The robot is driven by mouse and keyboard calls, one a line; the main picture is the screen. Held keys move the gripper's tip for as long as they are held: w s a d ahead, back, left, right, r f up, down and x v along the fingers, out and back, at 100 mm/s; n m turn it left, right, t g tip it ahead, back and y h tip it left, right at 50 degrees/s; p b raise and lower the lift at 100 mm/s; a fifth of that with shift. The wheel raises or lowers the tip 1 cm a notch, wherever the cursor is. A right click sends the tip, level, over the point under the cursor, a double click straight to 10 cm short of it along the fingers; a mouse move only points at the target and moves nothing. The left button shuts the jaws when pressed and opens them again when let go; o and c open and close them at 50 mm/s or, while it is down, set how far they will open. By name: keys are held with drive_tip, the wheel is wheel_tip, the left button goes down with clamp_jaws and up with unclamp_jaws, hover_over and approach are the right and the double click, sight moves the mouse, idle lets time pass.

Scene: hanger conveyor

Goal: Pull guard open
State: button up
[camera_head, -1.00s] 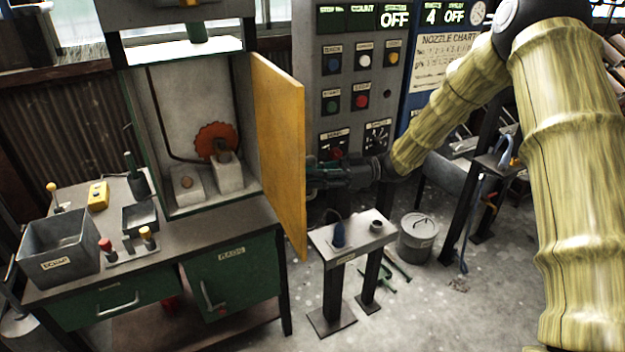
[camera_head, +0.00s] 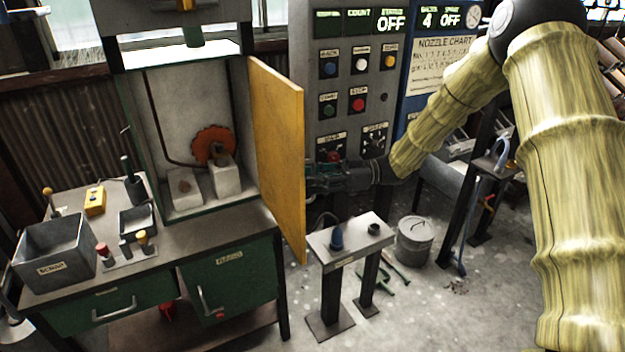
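The yellow-orange guard (camera_head: 277,155) is a tall flat door on the right side of the machine cabinet (camera_head: 185,110). It stands swung outward, so the cabinet interior with a red-orange toothed disc (camera_head: 213,145) and grey blocks shows. My gripper (camera_head: 312,177) is at the right of the guard, close to its outer face near mid-height. The fingertips point left at the panel's right edge. Whether they touch the guard, and whether they are open, is too small and dark to tell. Any handle on the guard's far side is hidden.
A control panel (camera_head: 346,75) with buttons stands behind my gripper. A workbench (camera_head: 180,240) with a grey bin (camera_head: 55,250) is at the left. Open floor lies at the front right.

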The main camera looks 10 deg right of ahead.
drive_tip(key=d, duration=1.1)
drive_tip(key=shift+w+d, duration=0.15)
drive_tip(key=shift+d, duration=0.25)
drive_tip(key=s+a+f+m+t+h, duration=0.1)
drive_tip(key=a+f+m+t+h, duration=0.35)
drive_tip(key=f, duration=0.75)
drive_tip(key=s+a+f+m+t+h, duration=0.2)
drive_tip(key=a+f+m+t, duration=0.4)
drive_tip(key=f, duration=0.6)
drive_tip(key=s+d+f+m+g+h, duration=0.2)
drive_tip(key=s+f+m+h, duration=0.35)
drive_tip(key=s+f, duration=0.75)
drive_tip(key=s+d+f+m+g+h, duration=0.1)
drive_tip(key=s+d+f+g+h, duration=0.1)
drive_tip(key=s, duration=1.3)
drive_tip(key=s+d+f+m+g+h, duration=0.1)
drive_tip(key=s+f+g+h, duration=0.3)
drive_tip(key=s, duration=1.1)
drive_tip(key=shift+d+f+m+g, duration=0.3)
drive_tip(key=shift+d+f+g, duration=0.4)
drive_tip(key=shift+g, duration=0.35)
